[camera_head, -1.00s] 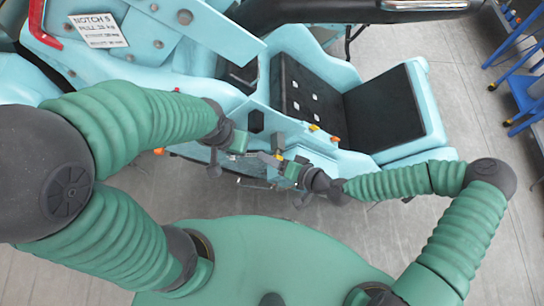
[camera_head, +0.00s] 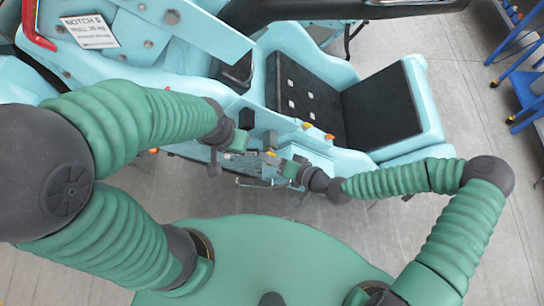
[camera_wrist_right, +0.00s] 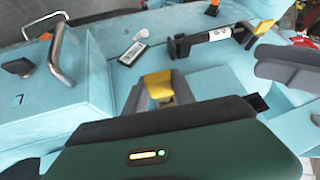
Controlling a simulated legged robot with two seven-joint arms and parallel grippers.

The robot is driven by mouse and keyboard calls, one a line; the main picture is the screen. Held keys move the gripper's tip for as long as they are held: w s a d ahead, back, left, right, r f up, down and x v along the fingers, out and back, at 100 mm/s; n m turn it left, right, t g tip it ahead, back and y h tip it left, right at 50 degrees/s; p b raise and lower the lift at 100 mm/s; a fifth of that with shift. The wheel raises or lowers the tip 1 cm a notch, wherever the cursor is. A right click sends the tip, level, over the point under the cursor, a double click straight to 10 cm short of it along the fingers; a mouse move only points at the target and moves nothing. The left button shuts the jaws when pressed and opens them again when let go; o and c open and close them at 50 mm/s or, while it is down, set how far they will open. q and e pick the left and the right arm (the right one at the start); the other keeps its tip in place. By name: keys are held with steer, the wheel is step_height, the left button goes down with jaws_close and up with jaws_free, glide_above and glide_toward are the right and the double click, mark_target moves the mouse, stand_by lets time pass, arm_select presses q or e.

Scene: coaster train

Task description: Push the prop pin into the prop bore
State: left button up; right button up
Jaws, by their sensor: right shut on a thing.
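My right gripper (camera_head: 287,170) is low against the side of the light blue coaster car, right of my left gripper (camera_head: 240,145). The right gripper is shut on a small part that is mostly hidden in the head view. The right wrist view shows a yellow block (camera_wrist_right: 158,86) in a grey holder just beyond my green gripper body; I cannot tell surely whether it is the prop pin. The left gripper's jaws are too small to read. I cannot make out the prop bore or whether the pin touches it.
The light blue car (camera_head: 420,105) has black seat pads (camera_head: 380,108) on top. A plate marked NOTCH 5 (camera_head: 90,32) and a red lever (camera_head: 38,25) are at upper left. The right wrist view shows a silver handle (camera_wrist_right: 62,50) and a dark bar (camera_wrist_right: 205,40).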

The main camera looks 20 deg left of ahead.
steer(key=shift+w+d, duration=0.1)
jaws_close()
steer(key=shift+s, duration=0.2)
steer(key=shift+s, duration=0.35)
steer(key=s+d, duration=0.2)
steer(key=s, duration=0.4)
stand_by(0.4)
